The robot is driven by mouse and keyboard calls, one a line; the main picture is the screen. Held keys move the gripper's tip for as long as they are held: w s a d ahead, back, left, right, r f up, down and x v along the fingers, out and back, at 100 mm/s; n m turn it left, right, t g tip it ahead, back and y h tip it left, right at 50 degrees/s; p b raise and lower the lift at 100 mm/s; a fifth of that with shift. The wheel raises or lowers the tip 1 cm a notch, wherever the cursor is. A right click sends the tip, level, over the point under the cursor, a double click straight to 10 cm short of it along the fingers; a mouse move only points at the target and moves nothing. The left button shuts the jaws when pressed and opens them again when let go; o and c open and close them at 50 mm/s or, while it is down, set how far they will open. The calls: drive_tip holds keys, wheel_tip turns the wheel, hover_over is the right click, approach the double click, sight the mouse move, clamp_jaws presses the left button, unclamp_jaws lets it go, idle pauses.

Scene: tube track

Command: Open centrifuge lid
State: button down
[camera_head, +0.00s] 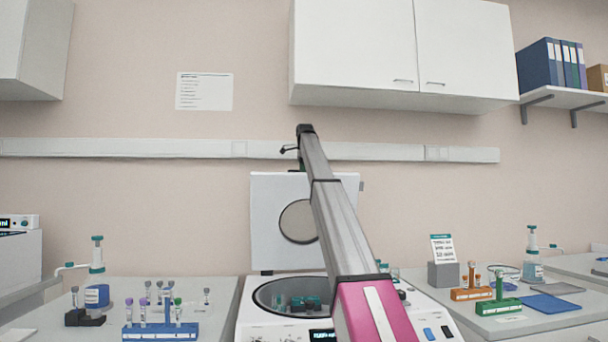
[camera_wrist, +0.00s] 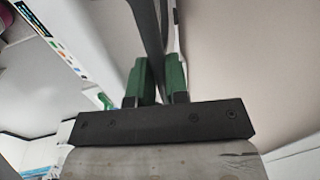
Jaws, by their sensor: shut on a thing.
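The centrifuge (camera_head: 255,322) stands on the bench in the middle of the head view. Its white lid (camera_head: 270,225) with a round grey disc stands upright behind the bowl, so the round chamber (camera_head: 290,294) is open. Rotor parts show inside it. My arm reaches across the front of the lid to its top edge. My gripper (camera_head: 301,162) is there, mostly hidden by my arm. In the wrist view my gripper's green fingers (camera_wrist: 158,75) are shut on a dark strip, which seems to be the lid's edge or handle. The exact contact is hard to make out.
A blue tube rack (camera_head: 160,332) and a dispenser bottle (camera_head: 97,280) stand on the left bench. Orange (camera_head: 472,294) and green (camera_head: 498,306) racks and a blue mat (camera_head: 551,303) lie on the right. White wall cupboards (camera_head: 400,50) hang above the lid.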

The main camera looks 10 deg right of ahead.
drive_tip(key=shift+w+f, duration=0.25)
drive_tip(key=shift+w, duration=0.1)
drive_tip(key=c, duration=1.1)
unclamp_jaws()
drive_tip(key=shift+w+f, duration=0.1)
drive_tip(key=shift+r, duration=0.2)
drive_tip(key=shift+r, duration=0.1)
